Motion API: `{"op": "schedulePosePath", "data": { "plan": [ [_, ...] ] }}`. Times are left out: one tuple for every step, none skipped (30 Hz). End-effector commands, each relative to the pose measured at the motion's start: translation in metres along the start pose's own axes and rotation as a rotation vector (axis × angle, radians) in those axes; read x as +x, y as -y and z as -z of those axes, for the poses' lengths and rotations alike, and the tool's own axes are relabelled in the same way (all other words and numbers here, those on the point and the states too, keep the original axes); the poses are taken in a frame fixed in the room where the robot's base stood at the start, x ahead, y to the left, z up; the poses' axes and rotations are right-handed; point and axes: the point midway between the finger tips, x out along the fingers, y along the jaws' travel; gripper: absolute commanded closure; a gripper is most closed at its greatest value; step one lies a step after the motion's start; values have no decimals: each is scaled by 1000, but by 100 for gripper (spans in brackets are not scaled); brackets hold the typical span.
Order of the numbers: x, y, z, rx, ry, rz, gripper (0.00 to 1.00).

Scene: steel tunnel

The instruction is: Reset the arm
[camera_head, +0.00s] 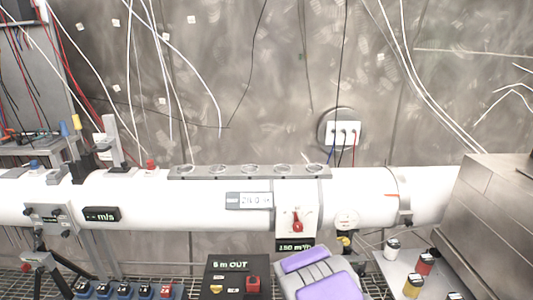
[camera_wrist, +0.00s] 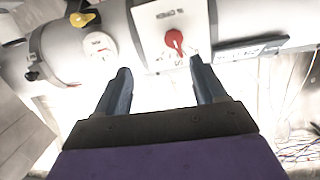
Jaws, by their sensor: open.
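My gripper (camera_wrist: 160,68) shows in the wrist view with its two dark fingers apart and nothing between them. It points toward a white panel with a red knob (camera_wrist: 174,40) on the pipe; I cannot tell how far apart they are. The same red knob (camera_head: 296,222) is on the front of the white pipe (camera_head: 150,200) in the head view. My purple and grey arm (camera_head: 306,260) is at the bottom centre of the head view, below the knob. My fingers cannot be made out there.
A yellow valve handle (camera_wrist: 82,19) and a round gauge (camera_wrist: 98,46) are left of the knob in the wrist view. A black box with a red button (camera_head: 253,284) stands left of my arm. Small jars (camera_head: 413,286) and a metal box (camera_head: 490,215) are to the right.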

Motion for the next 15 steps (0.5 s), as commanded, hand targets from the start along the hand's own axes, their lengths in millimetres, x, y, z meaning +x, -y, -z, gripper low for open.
{"op": "schedulePosePath", "data": {
  "plan": [
    [-1, -4, 11, 3, 36, -24, 29],
    [-3, -7, 13, 3, 68, -38, 29],
    [-7, -11, 15, 5, 114, -57, 29],
    [-10, -13, 18, 7, 147, -70, 29],
    [-14, -15, 19, 9, 180, -82, 29],
    [-20, -18, 22, 11, 225, -97, 29],
    [-24, -19, 23, 14, 260, -108, 29],
    [-30, -21, 24, 16, 295, -117, 29],
    [-37, -22, 27, 17, 339, -126, 29],
    [-44, -23, 29, 19, 373, -133, 29],
    [-51, -24, 30, 20, 411, -141, 29],
    [-61, -24, 32, 23, 456, -148, 29],
    [-68, -24, 35, 25, 488, -151, 29],
    [-77, -24, 35, 26, 527, -155, 29],
    [-89, -24, 37, 28, 573, -159, 29]
  ]
}}
